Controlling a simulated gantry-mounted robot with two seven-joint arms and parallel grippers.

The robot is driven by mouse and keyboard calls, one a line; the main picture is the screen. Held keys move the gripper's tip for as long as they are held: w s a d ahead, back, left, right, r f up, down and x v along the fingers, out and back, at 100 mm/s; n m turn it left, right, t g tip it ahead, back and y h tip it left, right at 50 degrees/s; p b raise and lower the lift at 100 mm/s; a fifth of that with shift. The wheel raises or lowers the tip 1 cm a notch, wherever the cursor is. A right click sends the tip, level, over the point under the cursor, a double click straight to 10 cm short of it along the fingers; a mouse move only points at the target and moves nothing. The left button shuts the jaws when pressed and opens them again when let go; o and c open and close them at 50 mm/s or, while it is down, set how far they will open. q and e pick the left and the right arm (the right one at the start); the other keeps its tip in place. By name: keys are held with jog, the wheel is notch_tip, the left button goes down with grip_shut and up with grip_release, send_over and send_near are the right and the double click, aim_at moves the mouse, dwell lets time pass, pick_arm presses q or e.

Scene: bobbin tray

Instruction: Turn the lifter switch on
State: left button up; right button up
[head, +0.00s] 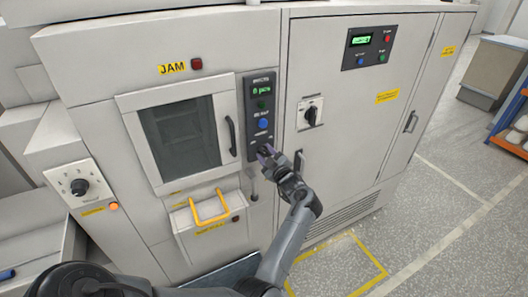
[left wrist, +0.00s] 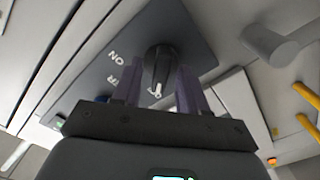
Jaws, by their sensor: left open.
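A black rotary switch (left wrist: 158,66) with a white pointer mark sits on a dark panel in the left wrist view. The lettering "ON" and a partly hidden "TR" are printed beside it; no word "lifter" is legible. My left gripper (left wrist: 160,80) is open, with its two purplish fingers on either side of the knob. I cannot tell whether they touch it. In the head view my left gripper (head: 268,153) is at the lower end of the narrow dark control panel (head: 257,88) and covers the switch there. My right gripper is not in view.
Left of the panel are a windowed door with a dark handle (head: 231,135) and a yellow handle (head: 209,208) below. Another rotary switch (head: 311,114) is on the cabinet to the right. A dial (head: 78,187) is at far left. The floor (head: 420,210) at right is clear.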

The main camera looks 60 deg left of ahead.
pick_arm(q)
jog(key=shift+a, duration=0.15)
jog(key=shift+f, duration=0.1)
grip_shut()
